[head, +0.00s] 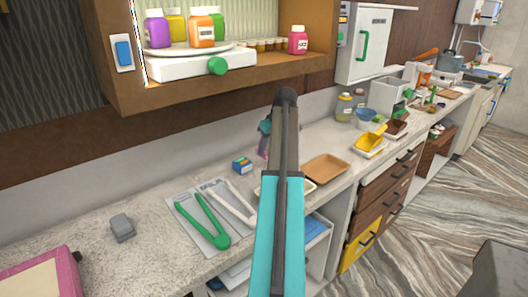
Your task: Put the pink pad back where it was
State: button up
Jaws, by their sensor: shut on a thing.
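My gripper (265,128) shows only in part, beyond the far end of my arm, above the counter. It is shut on a small pink thing, which looks like the pink pad (261,152). Only a sliver of the pad shows at the left edge of my arm, and the rest is hidden. I cannot tell whether it touches the counter.
A small blue box (242,166), green tongs (205,222) on a grey mat and a grey block (122,228) lie to the left. A brown tray (325,169) is on the right. A shelf with bottles (202,31) overhangs the counter. A pink-rimmed box (75,262) stands lower left.

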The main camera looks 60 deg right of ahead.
jog(key=shift+w+d, duration=0.35)
jog(key=shift+w, duration=0.4)
jog(key=shift+w+d, duration=0.25)
jog(key=shift+w, duration=0.25)
jog(key=shift+f+p, duration=0.55)
jog(key=shift+f, duration=1.3)
jog(key=shift+f, duration=0.15)
jog(key=o, duration=0.9)
jog(key=shift+o, duration=0.2)
jog(key=shift+b+v, duration=0.55)
jog(key=shift+v, duration=3.35)
